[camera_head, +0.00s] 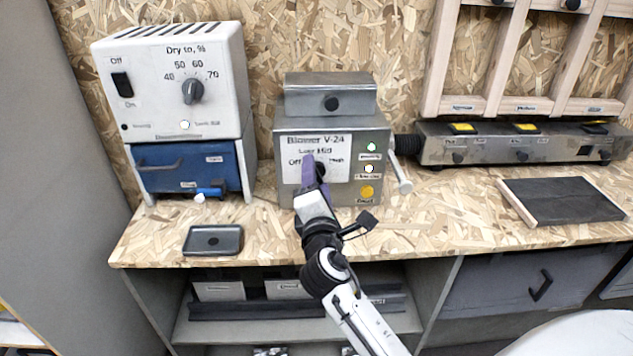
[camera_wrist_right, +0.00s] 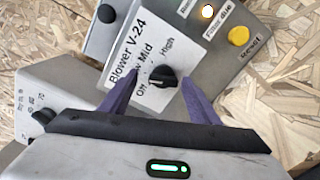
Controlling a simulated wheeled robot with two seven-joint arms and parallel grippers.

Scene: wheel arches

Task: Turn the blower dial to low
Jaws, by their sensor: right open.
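The blower (camera_head: 333,127) is a grey metal box labelled "Blower V-24" at the middle back of the bench. Its black dial (camera_wrist_right: 163,77) sits on a white plate marked Off, Low, Mid and High, with Low partly hidden in the right wrist view. I cannot tell for sure which mark the dial points at. My right gripper (camera_wrist_right: 161,80) is open, with one purple finger on each side of the dial; I cannot tell whether they touch it. In the head view the right gripper (camera_head: 314,170) covers part of the dial and plate. My left gripper is out of view.
A yellow button (camera_head: 367,192) and small lamps are right of the dial. A white dryer box (camera_head: 170,85) with its own knob stands left on a blue unit (camera_head: 190,167). A dark tray (camera_head: 213,240) lies in front. A dark board (camera_head: 562,200) lies right.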

